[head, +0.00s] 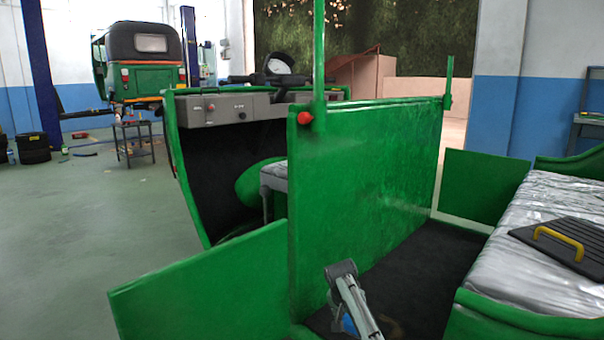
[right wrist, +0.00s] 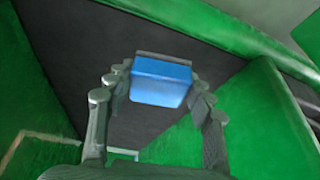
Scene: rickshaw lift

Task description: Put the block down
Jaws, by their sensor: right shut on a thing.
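The blue block (right wrist: 162,82) is between the fingers of my right gripper (right wrist: 160,70) in the right wrist view. The gripper is shut on it. In the head view my right gripper (head: 352,302) is low in the middle, over the dark floor (head: 420,275) of the green rickshaw. Only a small bit of blue (head: 348,324) shows beside it there. I cannot tell how far the block is above the floor. My left gripper is not in view.
A tall green panel (head: 365,190) stands behind my right gripper. A low green panel (head: 205,290) is at the left. At the right is a silver seat (head: 545,195) bearing a black board with a yellow handle (head: 557,238). Dark floor between panel and seat looks clear.

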